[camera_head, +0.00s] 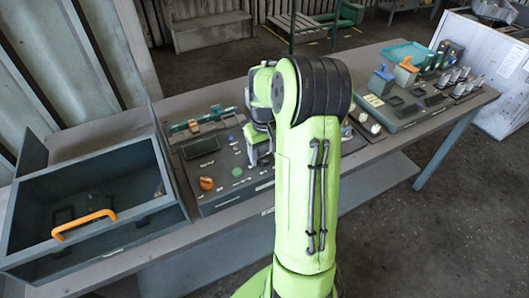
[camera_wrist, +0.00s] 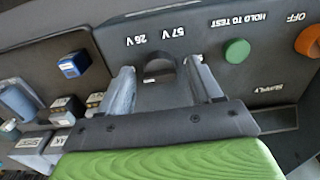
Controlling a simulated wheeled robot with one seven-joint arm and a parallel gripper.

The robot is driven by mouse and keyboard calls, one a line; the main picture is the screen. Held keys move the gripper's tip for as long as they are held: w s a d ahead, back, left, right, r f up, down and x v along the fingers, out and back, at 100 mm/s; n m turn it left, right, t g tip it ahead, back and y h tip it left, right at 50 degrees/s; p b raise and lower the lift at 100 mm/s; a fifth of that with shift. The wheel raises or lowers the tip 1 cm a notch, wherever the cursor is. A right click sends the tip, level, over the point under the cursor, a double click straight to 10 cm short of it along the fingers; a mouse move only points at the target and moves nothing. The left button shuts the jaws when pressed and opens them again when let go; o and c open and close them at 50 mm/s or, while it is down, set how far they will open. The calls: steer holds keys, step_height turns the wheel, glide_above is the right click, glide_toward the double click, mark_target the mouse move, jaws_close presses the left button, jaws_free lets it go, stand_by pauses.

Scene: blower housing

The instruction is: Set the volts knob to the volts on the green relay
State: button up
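The volts knob (camera_wrist: 160,66) is dark and round, on a dark panel marked 57 V and 26 V, in the wrist view. My gripper (camera_wrist: 159,74) is open, with one finger on each side of the knob and a gap to it on both sides. Which mark the knob points to cannot be made out. In the head view my arm hides the knob. I cannot pick out a green relay or read its volts in either view.
A green HOLD TO TEST button (camera_wrist: 237,51) and an orange OFF knob (camera_wrist: 309,40) sit beside the volts knob. A blue block (camera_wrist: 74,65) lies on the other side. An open grey bin (camera_head: 140,232) with an orange handle stands left; a teal tray (camera_head: 408,52) stands back right.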

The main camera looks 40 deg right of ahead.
steer(key=c, duration=1)
steer(key=shift+m, duration=0.3)
steer(key=m, duration=1.1)
steer(key=shift+p, duration=0.3)
steer(key=shift+m, duration=0.3)
steer(key=o, duration=1.1)
steer(key=shift+c, duration=0.2)
